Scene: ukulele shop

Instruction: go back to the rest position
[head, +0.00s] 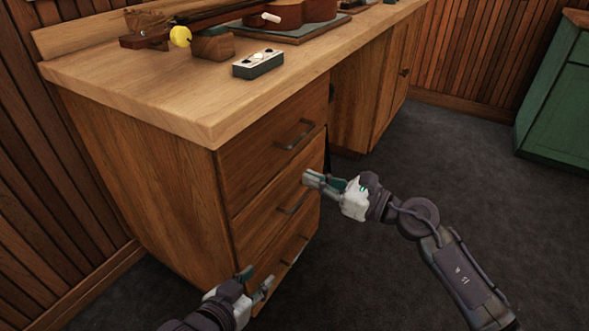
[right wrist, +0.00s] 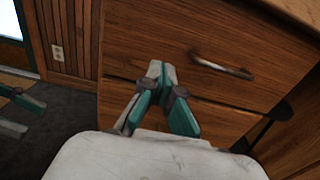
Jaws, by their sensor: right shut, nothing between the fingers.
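My right gripper (head: 308,178) is in front of the wooden workbench's drawers, near the middle drawer handle (head: 293,202) in the head view. Its fingers are shut and empty; they show with tips together in the right wrist view (right wrist: 160,70), below and left of the top drawer handle (right wrist: 222,67). My left gripper (head: 258,281) is low in the head view, by the bottom drawer at the bench's near side. Its two fingers are apart and nothing shows between them. It also shows at the left edge of the right wrist view (right wrist: 22,112).
The workbench top (head: 130,85) carries a small grey box (head: 258,64), a wooden block (head: 213,44), a yellow round thing (head: 181,36) and a ukulele body (head: 290,12). All drawers look closed. A green cabinet (head: 560,100) stands at the right. The dark floor (head: 440,150) between is clear.

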